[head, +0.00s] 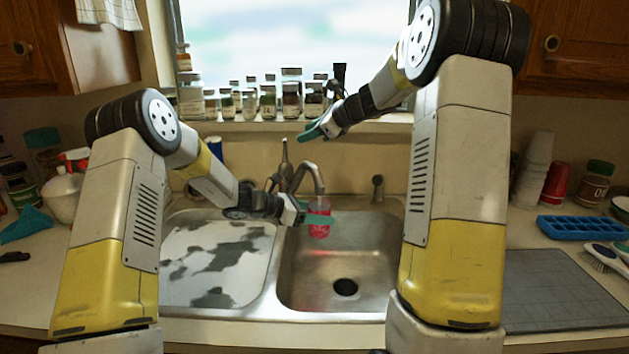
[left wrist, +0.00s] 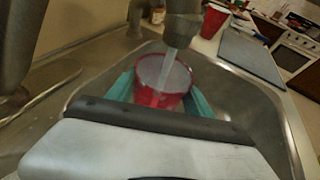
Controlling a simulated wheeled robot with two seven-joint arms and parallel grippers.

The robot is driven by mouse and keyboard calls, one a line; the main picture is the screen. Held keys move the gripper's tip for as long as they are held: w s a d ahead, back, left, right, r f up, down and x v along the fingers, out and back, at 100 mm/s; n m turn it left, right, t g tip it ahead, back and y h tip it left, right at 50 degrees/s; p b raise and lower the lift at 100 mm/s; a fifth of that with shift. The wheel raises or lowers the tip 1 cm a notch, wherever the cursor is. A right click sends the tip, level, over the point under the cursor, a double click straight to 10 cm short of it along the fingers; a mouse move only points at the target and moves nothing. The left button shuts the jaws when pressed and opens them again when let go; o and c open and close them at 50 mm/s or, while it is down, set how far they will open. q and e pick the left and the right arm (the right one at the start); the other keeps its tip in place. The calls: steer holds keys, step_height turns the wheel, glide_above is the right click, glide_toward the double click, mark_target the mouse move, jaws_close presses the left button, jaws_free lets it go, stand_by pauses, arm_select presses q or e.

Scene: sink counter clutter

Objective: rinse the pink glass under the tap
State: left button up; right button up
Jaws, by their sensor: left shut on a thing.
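The pink glass (head: 319,228) is over the right sink basin, under the spout of the tap (head: 310,172). My left gripper (head: 320,218) is shut on the glass, with a teal finger on either side of it. In the left wrist view the glass (left wrist: 162,82) looks red-pink with its open mouth up, and the tap spout (left wrist: 183,28) is right above it. A stream of water (left wrist: 168,70) runs from the spout into the glass. My right gripper (head: 312,134) is raised in front of the window sill; its fingers look close together, but the gap is unclear.
The right basin (head: 345,262) is otherwise empty around its drain. A wet-looking metal cover (head: 215,262) lies over the left side. Several jars (head: 268,100) line the sill.

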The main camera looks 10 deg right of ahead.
stand_by(0.3)
arm_select(q)
steer(key=s+a, duration=0.4)
steer(key=shift+s+a, duration=0.15)
steer(key=shift+a, duration=0.2)
arm_select(e)
steer(key=shift+c, duration=0.3)
steer(key=shift+f+n, duration=0.2)
steer(key=shift+n, duration=0.1)
steer(key=c, duration=0.7)
steer(key=w+f+n+y, duration=0.1)
steer(key=n, duration=0.2)
steer(key=w+f+n+y, duration=0.1)
steer(key=f+n+y, duration=0.1)
steer(key=n, duration=0.1)
steer(key=w+a+f+n+g+y, duration=0.1)
steer(key=f+n+y, duration=0.1)
steer(key=n, duration=0.2)
steer(key=shift+w, duration=0.15)
jaws_close()
steer(key=n+t+y, duration=0.1)
steer(key=n+y, duration=0.5)
steer(key=n, duration=0.6)
glide_toward(285, 149)
step_height(285, 149, up, 3)
steer(key=d, duration=0.3)
steer(key=x, duration=1)
steer(key=shift+w+f, duration=0.3)
steer(key=shift+w, duration=0.05)
